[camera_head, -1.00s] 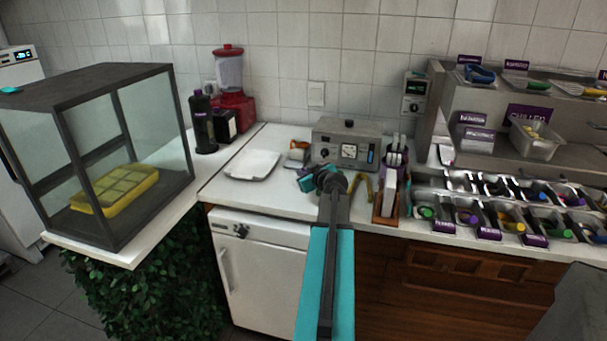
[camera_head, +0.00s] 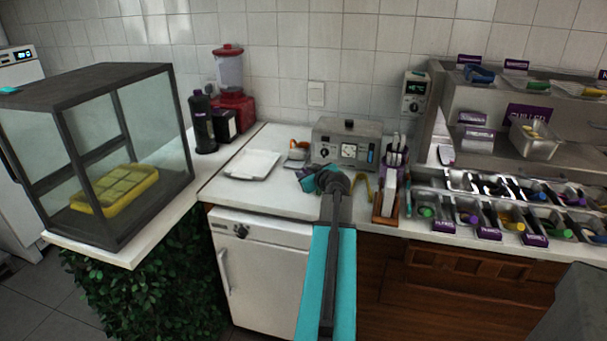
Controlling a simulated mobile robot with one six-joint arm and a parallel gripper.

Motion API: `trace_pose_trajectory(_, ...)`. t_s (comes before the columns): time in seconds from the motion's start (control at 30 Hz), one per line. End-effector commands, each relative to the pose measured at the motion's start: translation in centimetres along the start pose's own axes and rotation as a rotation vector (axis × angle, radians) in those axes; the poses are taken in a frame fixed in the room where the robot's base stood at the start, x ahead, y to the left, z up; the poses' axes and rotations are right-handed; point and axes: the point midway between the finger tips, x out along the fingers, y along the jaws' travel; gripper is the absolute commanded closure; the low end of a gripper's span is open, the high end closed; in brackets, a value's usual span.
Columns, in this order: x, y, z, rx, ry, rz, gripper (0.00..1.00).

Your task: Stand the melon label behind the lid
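My gripper (camera_head: 309,180), with teal on it, is over the white counter in front of the grey metal box. My own arm hides part of it, and I cannot tell whether its fingers are open or shut, or hold anything. Several purple labels stand at the right: two stacked on the shelf unit (camera_head: 476,132), more along its top (camera_head: 468,60), and others before the topping bins (camera_head: 443,226). Their print is too small to pick out the melon one. I cannot identify the lid with certainty.
A grey metal box with dials (camera_head: 346,146) stands behind my gripper. Yellow tongs (camera_head: 361,190) and a wooden holder (camera_head: 386,207) are just right of it. A white tray (camera_head: 252,164) lies to the left. A glass case (camera_head: 110,150) stands far left.

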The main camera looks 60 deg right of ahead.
Motion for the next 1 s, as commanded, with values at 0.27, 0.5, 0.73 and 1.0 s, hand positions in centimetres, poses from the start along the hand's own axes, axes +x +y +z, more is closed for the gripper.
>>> trace_pose_trajectory(0.27,-3.4,-0.1,0.1,0.000,0.000,0.000,0.74)
trace_pose_trajectory(0.5,-6.2,-0.2,0.1,-0.001,0.000,0.000,0.74)
trace_pose_trajectory(0.73,-8.9,-0.1,0.1,-0.001,0.000,-0.001,0.74)
trace_pose_trajectory(1.0,-10.4,-0.1,0.0,0.000,0.000,-0.001,0.74)
